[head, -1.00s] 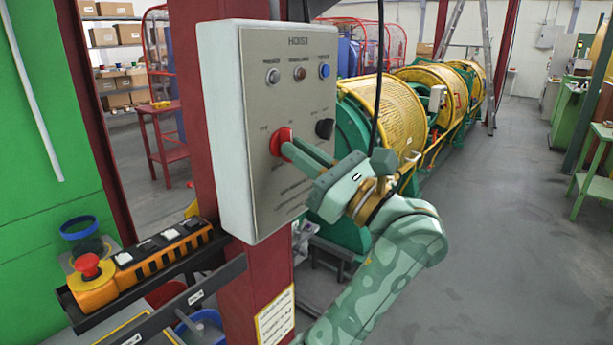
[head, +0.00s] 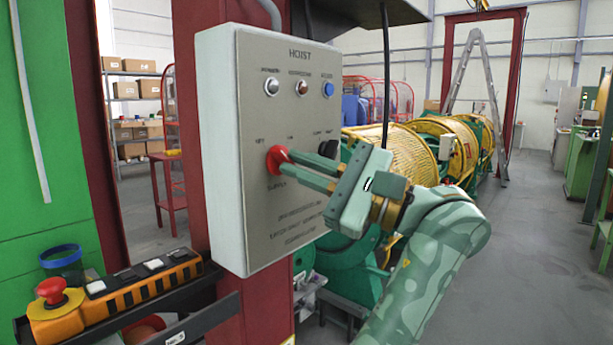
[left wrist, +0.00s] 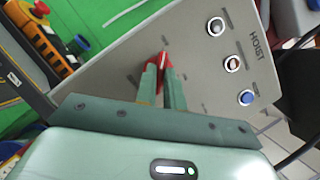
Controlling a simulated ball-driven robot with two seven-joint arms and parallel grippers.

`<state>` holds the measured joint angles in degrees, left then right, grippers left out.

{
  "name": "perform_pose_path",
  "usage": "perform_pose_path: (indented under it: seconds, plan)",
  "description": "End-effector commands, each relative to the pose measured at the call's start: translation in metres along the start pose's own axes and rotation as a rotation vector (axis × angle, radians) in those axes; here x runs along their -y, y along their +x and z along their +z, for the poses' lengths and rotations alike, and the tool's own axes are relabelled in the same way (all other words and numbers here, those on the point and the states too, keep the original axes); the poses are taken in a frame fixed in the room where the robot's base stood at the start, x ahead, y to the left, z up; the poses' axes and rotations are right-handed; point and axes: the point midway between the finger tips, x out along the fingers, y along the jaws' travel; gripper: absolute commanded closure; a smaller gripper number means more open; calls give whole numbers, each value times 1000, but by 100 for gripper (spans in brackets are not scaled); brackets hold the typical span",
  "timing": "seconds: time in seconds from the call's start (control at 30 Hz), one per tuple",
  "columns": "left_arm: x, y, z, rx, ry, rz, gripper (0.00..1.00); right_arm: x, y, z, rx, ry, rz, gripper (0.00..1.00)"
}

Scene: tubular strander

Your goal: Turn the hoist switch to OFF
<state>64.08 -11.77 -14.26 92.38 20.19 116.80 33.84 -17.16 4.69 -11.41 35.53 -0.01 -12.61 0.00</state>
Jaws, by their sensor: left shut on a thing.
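The grey hoist panel (head: 292,185) is mounted on a dark red post and carries the label HOIST. Its red switch knob (head: 276,158) sits at the left of the panel face. My left gripper (head: 290,166) is shut on the red knob, with its two green fingers reaching in from the right. In the left wrist view the red knob (left wrist: 163,62) shows between the fingertips, which hide part of it. The small labels around the knob are too blurred to read surely. A black knob (head: 328,149) is to the right of the red one. My right gripper is not in view.
Three round buttons or lamps sit in a row above the knobs, with a blue one (head: 328,90) at the right. An orange pendant control (head: 130,285) with a red button lies on a dark shelf at lower left. Yellow strander cages (head: 410,150) stand behind. The floor at right is clear.

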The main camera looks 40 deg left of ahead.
Motion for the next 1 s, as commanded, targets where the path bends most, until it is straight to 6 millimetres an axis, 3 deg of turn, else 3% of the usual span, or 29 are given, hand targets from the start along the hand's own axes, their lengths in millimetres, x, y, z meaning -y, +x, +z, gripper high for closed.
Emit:
perform_pose_path:
  seconds: [0.5,0.53,0.6,1.0]
  plan:
    - [0,0,0,-3,-20,8,100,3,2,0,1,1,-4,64]
    - [0,0,0,-3,-20,8,85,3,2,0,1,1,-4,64]
    - [0,0,0,-2,-19,8,68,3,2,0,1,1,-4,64]
    - [0,0,0,-1,-17,7,68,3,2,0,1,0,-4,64]
